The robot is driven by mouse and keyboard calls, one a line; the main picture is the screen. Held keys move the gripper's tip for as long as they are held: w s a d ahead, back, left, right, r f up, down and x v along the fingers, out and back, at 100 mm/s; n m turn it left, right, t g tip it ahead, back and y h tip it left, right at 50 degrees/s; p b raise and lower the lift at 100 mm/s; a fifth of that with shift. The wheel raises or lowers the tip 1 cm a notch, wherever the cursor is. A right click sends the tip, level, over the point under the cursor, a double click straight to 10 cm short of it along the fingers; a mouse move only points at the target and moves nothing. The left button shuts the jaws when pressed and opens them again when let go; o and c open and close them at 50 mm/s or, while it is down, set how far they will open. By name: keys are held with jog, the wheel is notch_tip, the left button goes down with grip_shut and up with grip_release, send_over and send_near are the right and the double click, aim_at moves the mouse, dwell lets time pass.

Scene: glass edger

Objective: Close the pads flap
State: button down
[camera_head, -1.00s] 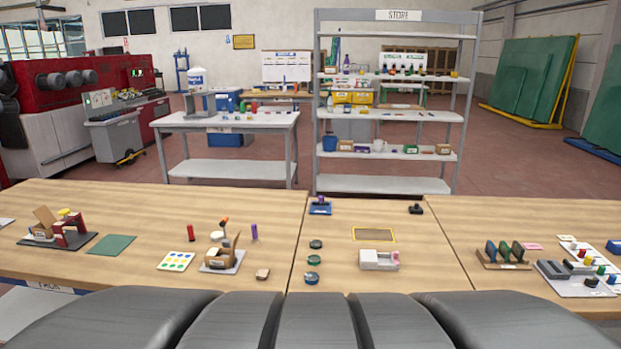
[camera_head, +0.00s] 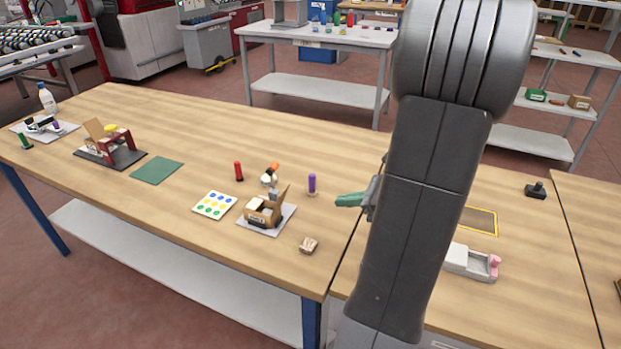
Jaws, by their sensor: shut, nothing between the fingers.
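A small open cardboard box (camera_head: 259,217) sits on a grey plate near the front edge of the table, with pale contents and a brown flap standing up at its right side. A second cardboard box with a raised flap (camera_head: 95,129) stands farther left on a dark plate, beside a red frame. Their labels are too small to read, so I cannot tell which is the pads box. My gripper (camera_head: 349,200), with green fingertips, is shut and empty. It appears to the right of the nearer box, apart from it and past the purple cylinder.
A purple cylinder (camera_head: 312,183) stands between the nearer box and my gripper. A red cylinder (camera_head: 239,171), a dotted card (camera_head: 214,205) and a brown block (camera_head: 309,245) lie around that box. A green mat (camera_head: 157,170) lies farther left. My arm hides part of the table.

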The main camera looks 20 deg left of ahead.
jog(key=p, duration=0.1)
send_near(284, 194)
jog(key=s+f+x, duration=0.1)
jog(key=x, duration=0.4)
jog(key=shift+w+a+r+p, duration=0.2)
jog(key=shift+w+a+p, duration=0.15)
jog(key=shift+w, duration=0.1)
jog(key=shift+r, duration=0.1)
